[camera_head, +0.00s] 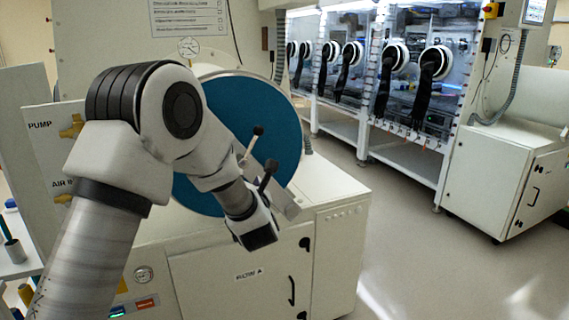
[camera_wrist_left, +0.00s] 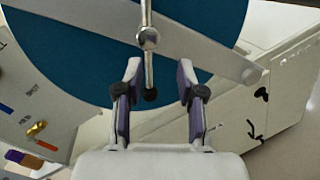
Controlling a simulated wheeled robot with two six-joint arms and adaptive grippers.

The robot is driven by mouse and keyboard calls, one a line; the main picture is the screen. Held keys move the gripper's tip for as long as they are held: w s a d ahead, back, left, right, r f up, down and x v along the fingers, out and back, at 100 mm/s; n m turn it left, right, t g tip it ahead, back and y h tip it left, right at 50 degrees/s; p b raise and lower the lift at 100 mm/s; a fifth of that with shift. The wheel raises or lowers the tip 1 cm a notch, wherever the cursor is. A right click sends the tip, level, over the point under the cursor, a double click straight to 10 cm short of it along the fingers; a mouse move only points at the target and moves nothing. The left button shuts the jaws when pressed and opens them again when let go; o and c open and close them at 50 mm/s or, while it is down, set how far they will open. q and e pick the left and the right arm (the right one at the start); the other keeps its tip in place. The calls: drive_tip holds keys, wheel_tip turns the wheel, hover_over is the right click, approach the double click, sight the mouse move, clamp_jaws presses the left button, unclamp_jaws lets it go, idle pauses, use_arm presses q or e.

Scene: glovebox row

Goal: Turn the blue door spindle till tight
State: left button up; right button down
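The round blue door (camera_head: 232,110) stands in front of me, crossed by a pale strap. Its spindle shows in the head view as a thin metal bar with black knobs (camera_head: 258,131), partly behind my left arm. In the left wrist view the spindle (camera_wrist_left: 148,38) has a shiny round hub. Its bar runs down to a black ball end lying between the fingers of my left gripper (camera_wrist_left: 158,66). The fingers are apart, with gaps to the bar on both sides. In the head view the wrist (camera_head: 254,232) is low before the door and hides the fingers. My right gripper is not in view.
A gauge (camera_head: 189,46) sits above the door. A panel with PUMP and AIR labels and brass valves (camera_head: 72,127) is at the left. A white cabinet (camera_head: 325,240) extends right below the door. Gloveboxes (camera_head: 400,70) stand behind, with open floor before them.

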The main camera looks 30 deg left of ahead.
sight(244, 162)
use_arm(q)
drive_tip(key=w+a+p, duration=0.1)
drive_tip(key=w, duration=0.1)
drive_tip(key=w+a+r+p, duration=0.1)
drive_tip(key=w+a, duration=0.1)
drive_tip(key=w+a+r, duration=0.1)
drive_tip(key=w+a, duration=0.1)
drive_tip(key=shift+a+p, duration=0.25)
drive_tip(key=shift+p, duration=0.15)
clamp_jaws()
